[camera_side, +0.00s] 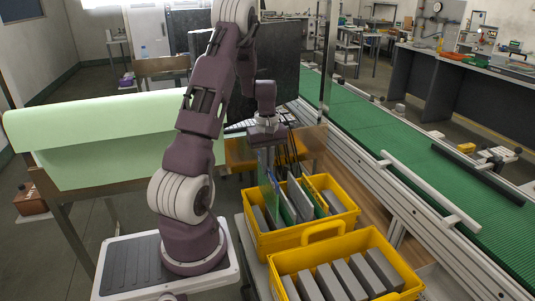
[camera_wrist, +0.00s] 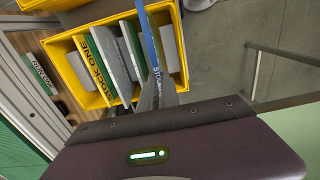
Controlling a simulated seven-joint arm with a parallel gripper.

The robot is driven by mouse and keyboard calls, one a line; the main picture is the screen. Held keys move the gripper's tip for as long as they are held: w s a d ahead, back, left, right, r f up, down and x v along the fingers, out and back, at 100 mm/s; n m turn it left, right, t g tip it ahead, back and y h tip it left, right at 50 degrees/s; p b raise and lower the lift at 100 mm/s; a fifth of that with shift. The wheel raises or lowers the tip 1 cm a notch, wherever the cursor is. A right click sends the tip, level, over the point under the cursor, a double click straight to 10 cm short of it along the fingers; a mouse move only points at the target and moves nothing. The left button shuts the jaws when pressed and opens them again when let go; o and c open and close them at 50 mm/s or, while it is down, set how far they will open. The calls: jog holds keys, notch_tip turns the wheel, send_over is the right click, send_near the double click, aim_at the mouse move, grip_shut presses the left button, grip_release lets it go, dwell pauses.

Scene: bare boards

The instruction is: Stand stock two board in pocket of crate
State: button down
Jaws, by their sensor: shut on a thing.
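A yellow crate (camera_side: 262,243) stands beside my base; the wrist view also shows its rim (camera_wrist: 60,42). My gripper (camera_side: 268,158) points down over the crate's left part and is shut on an upright blue-edged board (camera_wrist: 149,38). Its label starts "STO"; the rest is hidden, so I cannot read which stock it is. The board's lower end is at the crate, but I cannot tell how deep it sits. In the wrist view, a board labelled STOCK ONE (camera_wrist: 95,62) stands in the crate, with a green-edged board (camera_wrist: 133,45) between it and the held one.
Grey dividers stand inside the crate. A second yellow crate (camera_side: 391,241) with several grey blocks stands in front. A RUN ONE label (camera_wrist: 42,75) lies at left in the wrist view. A green conveyor (camera_side: 400,140) runs along the right.

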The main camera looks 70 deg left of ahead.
aim_at(267, 178)
notch_tip(267, 178, down, 12)
jog(key=shift+f, duration=0.1)
dwell(1.0)
jog(key=c, duration=1.5)
grip_release()
notch_tip(267, 178, up, 7)
jog(key=shift+r, duration=0.1)
